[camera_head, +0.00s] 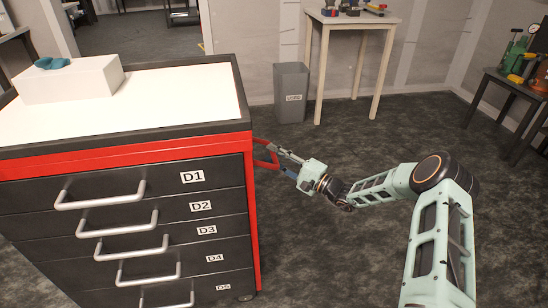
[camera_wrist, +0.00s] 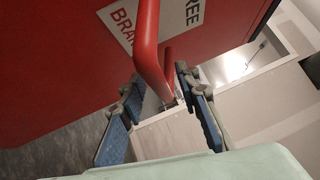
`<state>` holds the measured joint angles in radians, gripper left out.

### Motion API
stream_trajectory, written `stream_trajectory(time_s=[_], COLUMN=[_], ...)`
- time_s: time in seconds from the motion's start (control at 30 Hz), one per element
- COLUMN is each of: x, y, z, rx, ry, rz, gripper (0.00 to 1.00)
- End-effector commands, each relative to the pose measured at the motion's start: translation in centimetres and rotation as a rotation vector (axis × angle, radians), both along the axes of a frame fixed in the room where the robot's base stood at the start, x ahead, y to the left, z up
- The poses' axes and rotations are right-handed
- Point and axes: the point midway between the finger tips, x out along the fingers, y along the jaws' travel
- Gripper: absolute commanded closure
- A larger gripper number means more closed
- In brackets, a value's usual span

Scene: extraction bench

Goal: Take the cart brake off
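The cart (camera_head: 252,200) is a red and black drawer cabinet with a white top, at the left in the head view. A red bar (camera_head: 266,154) sticks out from its right side. In the wrist view the same red bar (camera_wrist: 147,40) comes down in front of a white label (camera_wrist: 122,22), on which "BRAKE" and "FREE" can be partly read. My gripper (camera_head: 286,162) is at the red bar. In the wrist view its blue-padded fingers (camera_wrist: 157,82) are apart, one on each side of the bar's bent end. I cannot tell whether either finger touches it.
A white block (camera_head: 70,82) with a teal object (camera_head: 52,63) on it stands on the cart top. Drawer handles (camera_head: 100,198) stick out at the front. A grey bin (camera_head: 291,92) and a pale table (camera_head: 352,18) stand behind. Open dark floor lies right of the cart.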

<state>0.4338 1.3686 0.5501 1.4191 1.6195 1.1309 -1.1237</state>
Motion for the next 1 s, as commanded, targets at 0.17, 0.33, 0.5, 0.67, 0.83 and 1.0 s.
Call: stream_trajectory(time_s=[0.17,0.33,0.5,0.67,0.83,1.0], x=[-0.01,-0.03,-0.05,-0.05,-0.05,-0.03], y=[-0.03,-0.03,-0.04,-0.04,-0.07,-0.22], z=[0.01,0.0,-0.02,-0.03,0.09,0.63], rx=[0.0,0.0,0.0,0.0,-0.007,-0.048], ry=[0.0,0.0,0.0,0.0,-0.002,-0.015], rz=[0.0,0.0,0.001,0.001,0.001,0.002], gripper=[0.76,0.94,1.0,1.0,1.0,1.0])
